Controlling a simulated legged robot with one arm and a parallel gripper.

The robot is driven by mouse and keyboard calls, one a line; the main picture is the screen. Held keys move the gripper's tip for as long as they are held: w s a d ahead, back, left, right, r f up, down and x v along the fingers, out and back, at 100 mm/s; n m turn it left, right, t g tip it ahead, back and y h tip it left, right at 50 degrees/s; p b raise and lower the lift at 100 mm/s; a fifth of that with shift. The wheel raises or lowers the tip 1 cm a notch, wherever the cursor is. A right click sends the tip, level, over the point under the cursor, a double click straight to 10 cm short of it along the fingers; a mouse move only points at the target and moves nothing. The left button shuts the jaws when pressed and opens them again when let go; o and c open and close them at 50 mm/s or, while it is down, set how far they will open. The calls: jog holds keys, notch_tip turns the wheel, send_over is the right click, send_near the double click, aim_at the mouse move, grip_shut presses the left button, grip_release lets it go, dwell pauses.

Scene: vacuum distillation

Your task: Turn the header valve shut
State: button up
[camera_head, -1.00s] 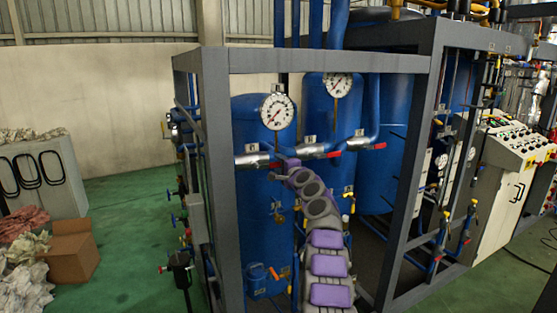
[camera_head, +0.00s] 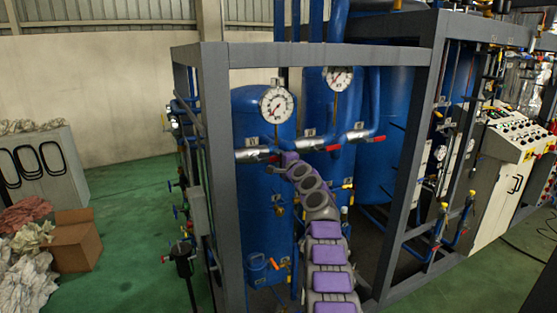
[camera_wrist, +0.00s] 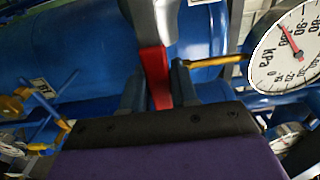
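The header valve shows a red lever handle (camera_wrist: 156,75) on a silver-grey body (camera_wrist: 152,20) in the wrist view. In the head view its red handle (camera_head: 272,155) lies at the right end of a silver pipe section (camera_head: 250,155) below the left gauge, partly hidden by my gripper. My gripper (camera_wrist: 160,92) has its two dark fingers apart, one on each side of the red handle. Whether either finger touches it cannot be made out. In the head view my gripper (camera_head: 280,161) is at the handle's right, its fingertips small.
A second red-handled valve (camera_head: 330,148) is on the pipe to the right. Round gauges hang above, the left one (camera_head: 276,105) close to my wrist. Grey frame posts (camera_head: 216,180) and a top beam (camera_head: 330,56) surround the blue tanks (camera_head: 262,200).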

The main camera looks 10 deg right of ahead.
grip_shut()
jog(key=shift+f, duration=0.2)
jog(key=s+a+f+m+b, duration=0.2)
jog(key=a+f+m+b, duration=0.3)
jog(key=m, duration=1.3)
jog(key=shift+s+a+f, duration=0.25)
jog(key=shift+a+f, duration=1.15)
jog(key=shift+f, duration=0.2)
jog(key=o, duration=0.5)
grip_release()
jog(key=shift+s+r, duration=0.15)
